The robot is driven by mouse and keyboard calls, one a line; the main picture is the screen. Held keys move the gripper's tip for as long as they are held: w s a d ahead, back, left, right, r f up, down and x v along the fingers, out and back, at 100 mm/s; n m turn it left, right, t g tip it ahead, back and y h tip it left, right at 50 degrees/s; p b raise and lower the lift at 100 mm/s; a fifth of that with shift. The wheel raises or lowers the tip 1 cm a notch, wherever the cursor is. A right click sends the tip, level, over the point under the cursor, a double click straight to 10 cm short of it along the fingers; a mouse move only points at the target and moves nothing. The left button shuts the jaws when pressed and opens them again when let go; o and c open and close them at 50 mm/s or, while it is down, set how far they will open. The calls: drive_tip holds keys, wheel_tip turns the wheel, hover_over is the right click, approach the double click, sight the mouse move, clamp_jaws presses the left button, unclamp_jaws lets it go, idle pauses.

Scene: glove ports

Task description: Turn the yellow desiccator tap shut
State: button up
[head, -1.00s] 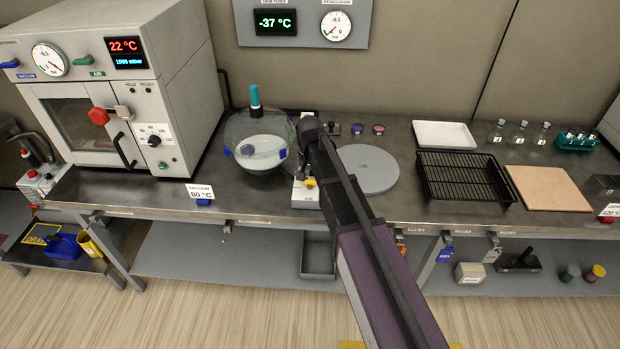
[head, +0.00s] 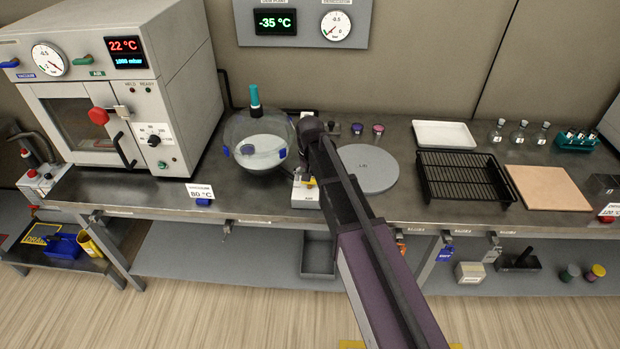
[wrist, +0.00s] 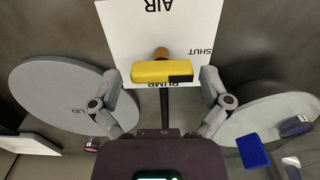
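The yellow tap handle (wrist: 155,72) lies crosswise in the wrist view, its black end towards the right. It sits on a white plate (wrist: 130,35) lettered AIR, SHUT and PUMP, with a brown stem behind it. My gripper (wrist: 160,80) is open, one finger on each side of the handle, with a visible gap at both ends. In the head view a small part of the yellow tap (head: 311,183) shows beside my arm, above its white block (head: 304,200). My arm hides the fingers there. The glass desiccator (head: 262,140) with a teal-topped knob stands to the left.
A grey round lid (head: 368,168) lies right of the tap. A black rack (head: 465,178), a white tray (head: 443,134) and a tan board (head: 548,188) are farther right. The vacuum oven (head: 110,85) stands at the left. The wall panel (head: 303,22) reads -35 °C.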

drive_tip(key=shift+w+m, duration=0.1)
drive_tip(key=shift+m, duration=0.4)
drive_tip(key=m, duration=1.6)
drive_tip(key=shift+m, duration=0.3)
drive_tip(key=shift+r+p, duration=0.4)
wheel_tip(320, 180, up, 13)
drive_tip(key=p, duration=1.3)
drive_tip(key=s+d+n, duration=1.7)
drive_tip(key=s+d, duration=0.1)
drive_tip(key=d, duration=0.1)
drive_tip(key=shift+s+r+n+p, duration=0.15)
drive_tip(key=shift+r+n+p, duration=0.15)
drive_tip(key=shift+r+p, duration=0.1)
idle(0.7)
